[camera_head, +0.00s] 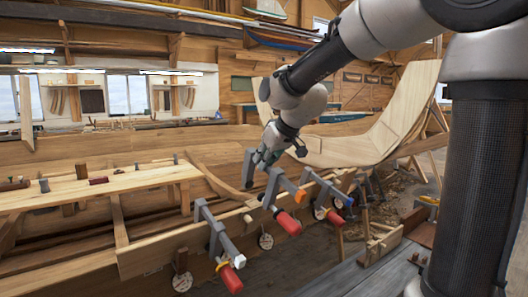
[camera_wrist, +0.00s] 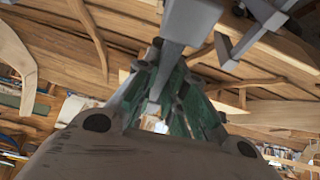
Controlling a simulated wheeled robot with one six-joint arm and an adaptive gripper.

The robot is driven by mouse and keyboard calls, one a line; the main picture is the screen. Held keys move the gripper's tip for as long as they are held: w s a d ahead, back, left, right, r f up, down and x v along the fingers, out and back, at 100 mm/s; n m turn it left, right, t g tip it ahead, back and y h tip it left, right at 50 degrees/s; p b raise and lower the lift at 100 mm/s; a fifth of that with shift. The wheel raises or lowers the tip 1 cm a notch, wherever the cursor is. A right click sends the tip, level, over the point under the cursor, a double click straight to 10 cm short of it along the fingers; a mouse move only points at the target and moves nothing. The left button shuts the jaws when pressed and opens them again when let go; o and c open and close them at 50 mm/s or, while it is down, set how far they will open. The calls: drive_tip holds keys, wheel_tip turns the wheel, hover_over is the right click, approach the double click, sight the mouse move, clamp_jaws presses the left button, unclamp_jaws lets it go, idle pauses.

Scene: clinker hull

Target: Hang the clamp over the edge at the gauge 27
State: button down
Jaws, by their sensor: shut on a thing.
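The held clamp (camera_head: 272,188) is grey, with an orange bar end and a red handle (camera_head: 288,222). My gripper (camera_head: 266,156) is shut on its bar near the upper end. The wrist view shows the grey bar (camera_wrist: 187,22) running between my green-padded fingers (camera_wrist: 165,95). The clamp's two jaws point down at the hull's upper plank edge (camera_head: 160,246), and the red handle is on the near side. I cannot tell whether it touches the edge. Round gauges (camera_head: 265,241) hang along the plank; their numbers are too small to read.
A bench plank (camera_head: 130,183) with small tools lies left. A curved wooden piece (camera_head: 405,115) stands behind.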

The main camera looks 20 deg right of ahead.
sight(277, 171)
drive_tip(key=shift+w+a+f, duration=0.2)
drive_tip(key=shift+w+f, duration=0.6)
drive_tip(key=shift+f, duration=1.35)
drive_tip(key=shift+w+a+f, duration=0.25)
drive_tip(key=shift+w+f, duration=0.5)
drive_tip(key=shift+f, duration=1.45)
drive_tip(key=shift+w+a+f, duration=0.2)
drive_tip(key=shift+w+f, duration=0.6)
drive_tip(key=shift+f, duration=1.35)
drive_tip(key=shift+f, duration=0.1)
drive_tip(key=shift+s+f, duration=0.1)
drive_tip(key=c, duration=1.4)
unclamp_jaws()
drive_tip(key=shift+s+f, duration=0.1)
drive_tip(key=v, duration=1.2)
